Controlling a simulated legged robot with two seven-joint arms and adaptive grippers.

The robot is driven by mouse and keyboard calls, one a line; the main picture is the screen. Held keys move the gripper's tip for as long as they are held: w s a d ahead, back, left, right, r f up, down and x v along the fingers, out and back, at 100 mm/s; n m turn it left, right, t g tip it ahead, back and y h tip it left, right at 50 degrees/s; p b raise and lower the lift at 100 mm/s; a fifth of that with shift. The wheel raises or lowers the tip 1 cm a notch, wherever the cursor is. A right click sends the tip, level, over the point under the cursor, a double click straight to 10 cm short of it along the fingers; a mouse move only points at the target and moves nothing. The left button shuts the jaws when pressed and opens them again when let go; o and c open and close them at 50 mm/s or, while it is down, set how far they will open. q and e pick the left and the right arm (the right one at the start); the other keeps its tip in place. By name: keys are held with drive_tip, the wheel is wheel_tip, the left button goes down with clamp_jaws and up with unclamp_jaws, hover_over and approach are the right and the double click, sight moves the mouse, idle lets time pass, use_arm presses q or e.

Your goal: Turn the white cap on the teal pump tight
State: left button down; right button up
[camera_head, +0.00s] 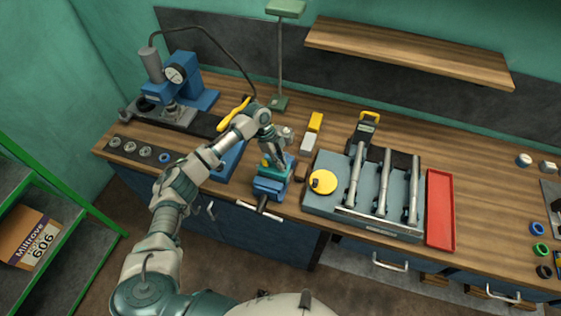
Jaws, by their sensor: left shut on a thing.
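The teal pump (278,169) sits in a blue vise (268,188) at the front edge of the bench. My left gripper (278,160) reaches down onto the top of the pump from above. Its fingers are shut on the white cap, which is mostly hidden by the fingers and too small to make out. I cannot tell how far the cap is turned. My right gripper is not in view.
A blue press with a dial gauge (174,74) stands at the back left. A grey fixture with metal bars (365,192) and a yellow disc (322,181) lies right of the vise, beside a red tray (440,209). Small blocks (308,143) stand behind the vise.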

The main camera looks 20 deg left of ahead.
use_arm(q)
drive_tip(key=shift+w+r, duration=0.15)
drive_tip(key=c, duration=1.3)
unclamp_jaws()
drive_tip(key=shift+o, duration=0.2)
drive_tip(key=v, duration=1.1)
drive_tip(key=shift+a+r, duration=0.25)
